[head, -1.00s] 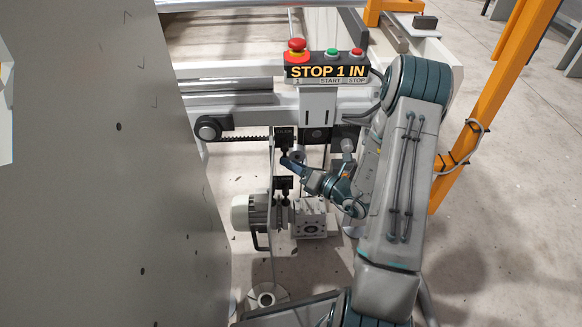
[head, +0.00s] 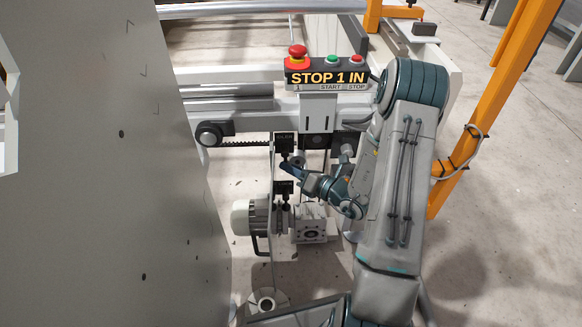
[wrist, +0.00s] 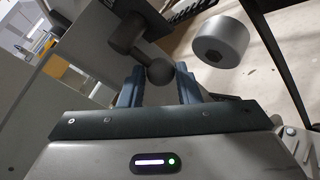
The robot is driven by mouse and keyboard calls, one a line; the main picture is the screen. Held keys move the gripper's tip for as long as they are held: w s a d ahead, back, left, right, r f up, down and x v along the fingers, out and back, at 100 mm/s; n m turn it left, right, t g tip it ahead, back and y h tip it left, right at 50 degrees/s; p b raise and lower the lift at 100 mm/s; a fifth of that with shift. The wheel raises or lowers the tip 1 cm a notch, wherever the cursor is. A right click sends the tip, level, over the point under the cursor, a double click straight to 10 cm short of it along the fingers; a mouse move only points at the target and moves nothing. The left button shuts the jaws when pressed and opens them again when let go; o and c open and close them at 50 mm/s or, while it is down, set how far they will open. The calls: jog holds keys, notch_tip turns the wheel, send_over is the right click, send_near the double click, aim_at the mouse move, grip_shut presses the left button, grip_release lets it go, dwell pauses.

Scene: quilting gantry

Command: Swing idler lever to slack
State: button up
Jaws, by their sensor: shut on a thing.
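The idler lever ends in a dark round knob (wrist: 160,72), seen at the top middle of the wrist view with its shaft running up and left. My gripper (wrist: 160,85) has its two blue fingers on either side of the knob and is shut on it. In the head view my gripper (head: 288,166) reaches in from the right, just below a small black labelled plate (head: 285,142) that appears to read IDLER. The lever itself is mostly hidden there by the plate and my fingers.
A grey roller (wrist: 221,42) sits close right of the knob. Below my gripper are a motor (head: 250,217) and gearbox (head: 310,224). A large grey panel (head: 110,180) closes off the left. A STOP 1 IN button box (head: 327,73) stands above. An orange post (head: 480,120) rises at right.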

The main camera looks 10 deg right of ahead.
jog(key=shift+s+d+r+n+g+h+p, duration=0.1)
jog(key=shift+d+r+n+g+h+p, duration=0.45)
jog(key=shift+r+n+g+h+p, duration=0.55)
jog(key=shift+s+d+r+n+g+h+p, duration=0.1)
jog(key=shift+d+r+n+g+h+p, duration=0.2)
jog(key=shift+d+n+h+p, duration=0.8)
jog(key=shift+d+r+n+g+h+p, duration=0.1)
jog(key=shift+r+n+g+h+p, duration=0.45)
jog(key=shift+h, duration=1.15)
jog(key=shift+r, duration=0.2)
jog(key=o, duration=0.9)
jog(key=shift+o, duration=0.2)
jog(key=shift+g, duration=0.25)
jog(key=shift+s+a, duration=0.1)
